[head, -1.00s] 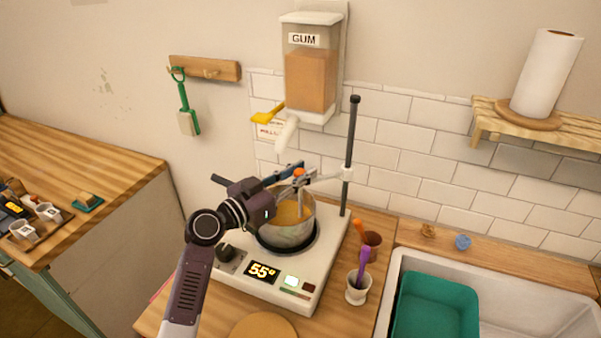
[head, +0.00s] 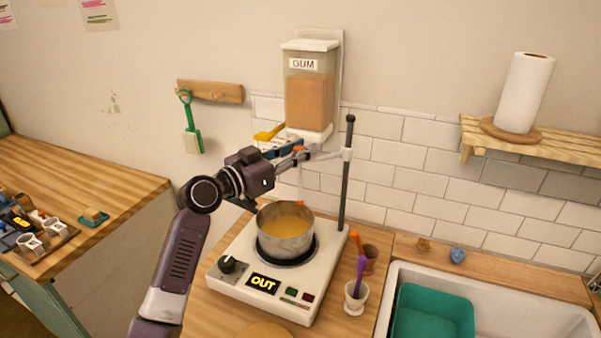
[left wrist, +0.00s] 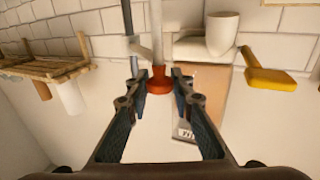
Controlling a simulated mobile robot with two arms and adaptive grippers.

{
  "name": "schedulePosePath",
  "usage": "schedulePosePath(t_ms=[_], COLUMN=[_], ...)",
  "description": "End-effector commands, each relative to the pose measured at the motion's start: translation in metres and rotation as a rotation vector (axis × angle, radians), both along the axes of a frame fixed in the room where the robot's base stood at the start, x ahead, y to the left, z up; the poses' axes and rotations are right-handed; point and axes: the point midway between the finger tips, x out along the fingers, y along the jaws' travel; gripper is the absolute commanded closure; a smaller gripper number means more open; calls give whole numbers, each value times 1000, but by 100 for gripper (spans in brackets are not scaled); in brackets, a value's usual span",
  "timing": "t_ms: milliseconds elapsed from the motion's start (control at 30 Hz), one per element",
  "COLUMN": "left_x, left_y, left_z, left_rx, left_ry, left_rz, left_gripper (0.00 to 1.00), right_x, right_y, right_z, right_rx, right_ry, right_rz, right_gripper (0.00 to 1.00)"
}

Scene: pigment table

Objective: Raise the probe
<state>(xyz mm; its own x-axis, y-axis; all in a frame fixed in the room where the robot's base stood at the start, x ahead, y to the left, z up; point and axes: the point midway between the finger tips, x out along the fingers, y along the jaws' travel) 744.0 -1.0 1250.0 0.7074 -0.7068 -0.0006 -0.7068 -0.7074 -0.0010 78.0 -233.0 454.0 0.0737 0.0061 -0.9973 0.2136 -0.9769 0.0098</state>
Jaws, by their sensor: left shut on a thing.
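The probe is a thin pale rod with an orange knob (head: 298,149), hung on an arm from the dark stand post (head: 347,190). My left gripper (head: 290,152) is shut on the probe at the knob. In the left wrist view the orange knob (left wrist: 160,80) sits between the fingertips. The rod's lower end is above the steel pot (head: 286,246), out of the yellow-brown liquid. The pot stands on the white hot plate (head: 230,284), whose display reads OUT. My right gripper is not in view.
The gum dispenser (head: 309,95) hangs on the wall close behind my gripper, with a yellow lever (head: 269,133). A white cup (head: 355,297) with a purple tool stands right of the hot plate. The sink (head: 510,310) is at right.

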Motion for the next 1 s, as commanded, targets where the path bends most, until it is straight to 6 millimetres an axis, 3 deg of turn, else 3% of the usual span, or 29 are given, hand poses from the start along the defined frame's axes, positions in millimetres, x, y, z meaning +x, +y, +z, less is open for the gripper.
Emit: schedulePosePath(t_ms=[33,100,300,800,833,1000], left_x=[0,0,0,0,0,0], left_y=[0,1,0,1,1,1], left_z=[20,34,60,72,72,71], left_rx=[1,-1,-1,-6,-6,-4], left_ry=[-5,-5,-3,-7,-7,-4], left_rz=[0,0,1,3,3,2], left_gripper=[100,100,100,100,78,61], right_x=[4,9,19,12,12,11], right_y=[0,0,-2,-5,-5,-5], right_z=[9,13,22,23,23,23], right_rx=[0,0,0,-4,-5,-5], right_ry=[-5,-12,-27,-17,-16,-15], right_rz=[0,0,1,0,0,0], right_gripper=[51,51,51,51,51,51])
